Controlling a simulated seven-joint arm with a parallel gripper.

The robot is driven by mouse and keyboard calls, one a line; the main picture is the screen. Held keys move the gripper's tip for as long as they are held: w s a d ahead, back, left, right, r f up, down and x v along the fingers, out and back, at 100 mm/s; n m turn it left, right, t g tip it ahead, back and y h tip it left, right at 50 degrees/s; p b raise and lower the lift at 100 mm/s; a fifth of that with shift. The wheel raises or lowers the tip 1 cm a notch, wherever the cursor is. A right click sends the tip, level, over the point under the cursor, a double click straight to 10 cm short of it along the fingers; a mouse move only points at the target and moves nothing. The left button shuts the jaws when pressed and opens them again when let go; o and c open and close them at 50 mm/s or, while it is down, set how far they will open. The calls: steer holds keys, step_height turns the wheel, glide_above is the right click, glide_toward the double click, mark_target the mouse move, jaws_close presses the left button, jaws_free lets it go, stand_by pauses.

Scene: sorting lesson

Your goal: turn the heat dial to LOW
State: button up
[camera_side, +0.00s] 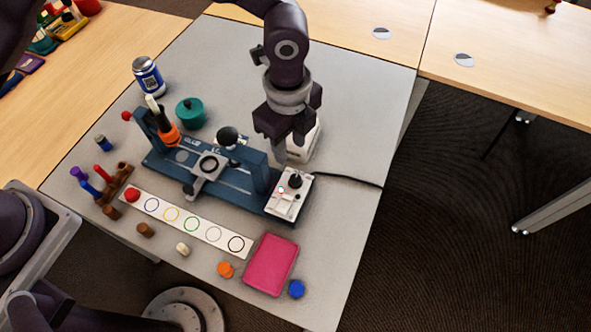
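A small white panel (280,208) sits at the right end of the blue fixture. It carries a black knob (296,181), which looks like the heat dial, and small marks too fine to read. I cannot tell which setting the knob points to. My gripper (285,155) points down just above and behind the panel, apart from the knob as far as I can see. Its finger gap is not clear from this side, and I see nothing held in it.
A white box (305,146) with a black cable stands behind my gripper. The blue fixture (233,184) extends left. A white strip with coloured rings (182,220), a pink tray (271,265) and several coloured pieces lie in front. A can (148,77) and green pot (189,113) stand behind.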

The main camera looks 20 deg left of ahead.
mark_target(295, 178)
steer(key=shift+m, duration=0.4)
steer(key=f, duration=0.3)
steer(key=d+f, duration=0.1)
steer(key=f, duration=0.5)
steer(key=shift+s+d+f, duration=0.2)
steer(key=shift+s+f, duration=0.1)
steer(key=shift+f, duration=0.1)
steer(key=shift+c, duration=0.3)
jaws_close()
